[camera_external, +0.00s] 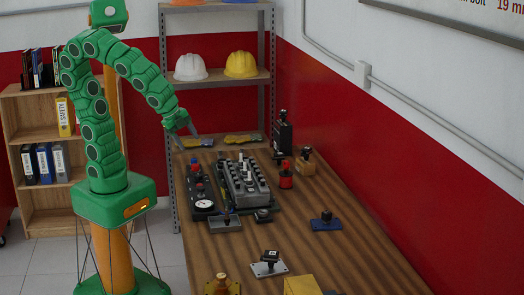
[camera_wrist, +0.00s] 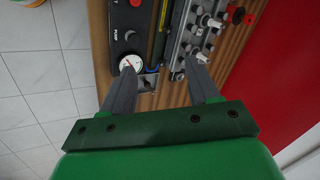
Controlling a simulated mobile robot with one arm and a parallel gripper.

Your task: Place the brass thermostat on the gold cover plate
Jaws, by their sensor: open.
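My gripper (camera_external: 184,127) is open, above the far left part of the wooden table. Its two fingers also show in the wrist view (camera_wrist: 162,72), with nothing held between them. A gold plate (camera_external: 234,290) lies at the near left of the table, partly cut off by the frame's bottom edge. A brass-coloured knobbed piece (camera_external: 222,279) stands on this plate; I cannot tell whether it is the thermostat or the plate's own handle. My gripper is far from both.
An engine block (camera_external: 243,183) and a panel with a gauge (camera_external: 204,204) stand below my gripper. A grey plate (camera_external: 218,224), blue plate (camera_external: 318,225), silver plate (camera_external: 258,270), red cylinder (camera_external: 286,180), tan block (camera_external: 304,169) and yellow block (camera_external: 299,285) are around. The table's centre is mostly clear.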

